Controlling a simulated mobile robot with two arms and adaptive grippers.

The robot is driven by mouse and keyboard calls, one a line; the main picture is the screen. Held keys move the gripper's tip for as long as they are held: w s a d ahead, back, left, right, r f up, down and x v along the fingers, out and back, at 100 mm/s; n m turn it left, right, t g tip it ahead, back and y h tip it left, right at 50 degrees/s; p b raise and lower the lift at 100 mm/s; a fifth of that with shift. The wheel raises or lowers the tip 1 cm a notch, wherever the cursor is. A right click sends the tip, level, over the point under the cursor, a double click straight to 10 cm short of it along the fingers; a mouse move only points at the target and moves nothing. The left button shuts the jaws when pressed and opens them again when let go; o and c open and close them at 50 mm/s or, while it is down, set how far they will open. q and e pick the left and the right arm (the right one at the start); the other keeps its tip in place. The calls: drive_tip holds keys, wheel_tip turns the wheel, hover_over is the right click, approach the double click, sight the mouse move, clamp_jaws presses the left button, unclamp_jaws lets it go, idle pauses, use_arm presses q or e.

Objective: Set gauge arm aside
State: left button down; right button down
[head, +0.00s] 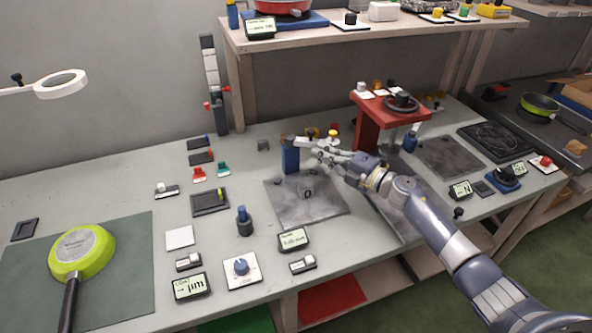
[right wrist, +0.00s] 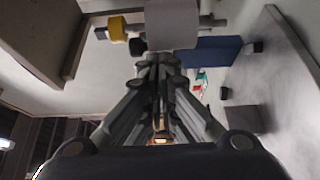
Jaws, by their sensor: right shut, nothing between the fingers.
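The gauge arm (head: 308,143) is a light bar on a blue post (head: 290,158) at the back edge of a dark grey plate. Small coloured knobs show by it. In the right wrist view its blue post (right wrist: 208,52) lies right of the fingertips, and a pale grey block (right wrist: 172,24) and a yellow knob (right wrist: 118,27) lie just beyond them. My right gripper (head: 318,154) is shut and empty, close to the bar. I cannot tell whether it touches it. My left gripper is not in view.
The grey plate (head: 325,207) lies in front of the post. A red press stand (head: 367,128) stands right of my gripper. Dials and small displays line the front edge. A shelf (head: 340,38) hangs behind.

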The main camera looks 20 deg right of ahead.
drive_tip(key=shift+w+d+b, duration=0.7)
drive_tip(key=shift+w+d, duration=0.25)
drive_tip(key=shift+d, duration=0.15)
